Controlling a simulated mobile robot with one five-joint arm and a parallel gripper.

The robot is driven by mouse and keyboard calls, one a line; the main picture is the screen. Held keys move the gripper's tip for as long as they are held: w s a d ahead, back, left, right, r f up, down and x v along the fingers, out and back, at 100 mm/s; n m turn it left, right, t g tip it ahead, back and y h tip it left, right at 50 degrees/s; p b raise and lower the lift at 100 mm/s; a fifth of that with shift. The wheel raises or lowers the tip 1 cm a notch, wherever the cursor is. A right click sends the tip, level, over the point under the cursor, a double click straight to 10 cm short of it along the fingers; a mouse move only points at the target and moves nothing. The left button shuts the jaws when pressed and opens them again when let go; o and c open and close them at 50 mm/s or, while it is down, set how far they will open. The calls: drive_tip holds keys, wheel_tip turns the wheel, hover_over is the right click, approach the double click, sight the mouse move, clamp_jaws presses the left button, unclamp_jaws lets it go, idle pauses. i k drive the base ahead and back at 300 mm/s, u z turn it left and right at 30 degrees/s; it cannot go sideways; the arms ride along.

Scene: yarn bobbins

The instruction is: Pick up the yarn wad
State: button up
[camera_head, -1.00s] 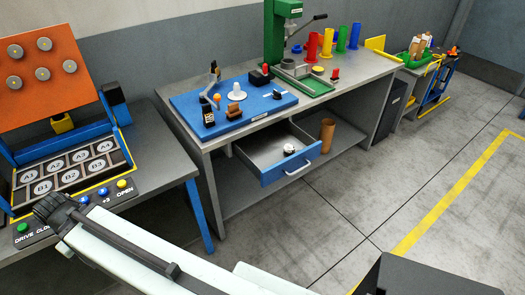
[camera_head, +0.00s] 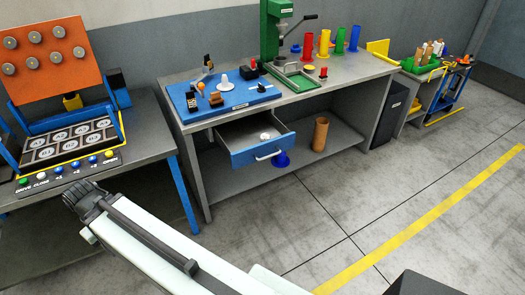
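A small whitish lump (camera_head: 265,136) lies inside the open drawer (camera_head: 238,131) of the middle workbench. It may be the yarn wad, but it is too small to be sure. The drawer has a blue front with a pale handle and is pulled out below the benchtop. My pale arm reaches in from the bottom of the view, well apart from the drawer. Its dark end part at lower left shows no fingers, so I cannot make out my gripper.
A blue board (camera_head: 236,103) with small fittings lies on the workbench (camera_head: 345,80). A green press (camera_head: 271,35) and coloured tubes stand farther back. A brown tube (camera_head: 320,134) and a blue flanged piece (camera_head: 281,159) are below. A panel table (camera_head: 138,150) stands left. Floor at right is clear.

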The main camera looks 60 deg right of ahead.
sight(265, 137)
drive_tip(key=z, duration=0.2)
drive_tip(key=i, duration=0.75)
drive_tip(key=u, duration=0.2)
drive_tip(key=k, duration=0.75)
drive_tip(key=z, duration=0.15)
drive_tip(key=i, duration=0.85)
